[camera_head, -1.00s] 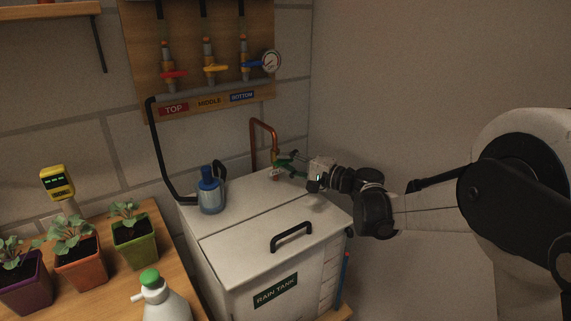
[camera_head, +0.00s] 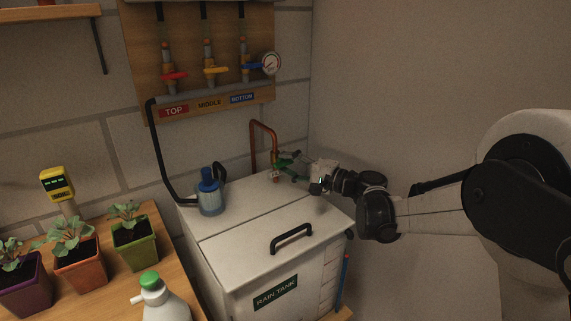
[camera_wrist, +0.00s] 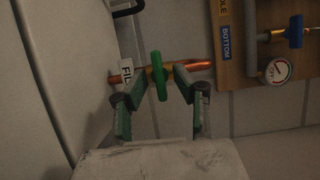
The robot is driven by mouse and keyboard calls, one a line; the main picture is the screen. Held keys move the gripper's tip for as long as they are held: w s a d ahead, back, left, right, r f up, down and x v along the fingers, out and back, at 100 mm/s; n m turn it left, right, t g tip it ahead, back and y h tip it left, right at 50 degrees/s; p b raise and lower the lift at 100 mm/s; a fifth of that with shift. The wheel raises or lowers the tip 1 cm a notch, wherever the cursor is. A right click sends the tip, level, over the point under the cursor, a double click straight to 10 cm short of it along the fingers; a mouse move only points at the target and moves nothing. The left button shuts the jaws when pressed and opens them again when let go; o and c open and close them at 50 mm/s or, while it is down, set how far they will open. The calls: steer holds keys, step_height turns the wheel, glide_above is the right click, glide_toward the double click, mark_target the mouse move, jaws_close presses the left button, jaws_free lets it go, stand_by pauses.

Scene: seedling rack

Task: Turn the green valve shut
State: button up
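The green valve handle (camera_wrist: 158,75) sits on a brass and copper pipe (camera_wrist: 200,66) behind the rain tank. In the wrist view it is a bar standing upright in the picture, across the pipe. My gripper (camera_wrist: 154,80) is open, with one finger on each side of the handle and a visible gap to each. In the head view my gripper (camera_head: 289,164) is at the valve from the right, above the tank's back right corner. The handle (camera_head: 283,162) is partly hidden there among the fingers. A white tag (camera_wrist: 127,74) starting "FIL" hangs beside the valve.
The white rain tank (camera_head: 240,255) with a black lid handle (camera_head: 292,239) stands below. Red, yellow and blue valves and a gauge (camera_head: 271,62) are on the wall board above. Potted seedlings stand at the left.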

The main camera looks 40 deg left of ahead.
steer(key=d, duration=1.1)
steer(key=shift+w+d, duration=0.15)
steer(key=shift+w, duration=0.25)
steer(key=shift+d+r, duration=0.2)
steer(key=shift+d, duration=0.1)
steer(key=s+d+r+t+h+p, duration=0.1)
steer(key=s+d+r+t+h, duration=0.15)
steer(key=d, duration=0.55)
steer(key=s+d+r+t+h+p, duration=0.1)
steer(key=d+h, duration=0.2)
steer(key=d, duration=0.5)
steer(key=s+d+r+t+h+p, duration=0.1)
steer(key=s+d+r+t+h, duration=0.15)
steer(key=d, duration=0.55)
steer(key=s+d+f+t+h+p, duration=0.1)
steer(key=s+d+h, duration=0.4)
steer(key=d, duration=0.9)
steer(key=s+d+f+t+h+p, duration=0.1)
steer(key=s+d+h, duration=0.4)
steer(key=s+d, duration=0.6)
steer(key=d+p, duration=0.1)
steer(key=d, duration=0.2)
steer(key=shift+s+d+f+m, duration=0.2)
steer(key=shift+d+f+m, duration=0.1)
steer(key=shift+d+f, duration=0.1)
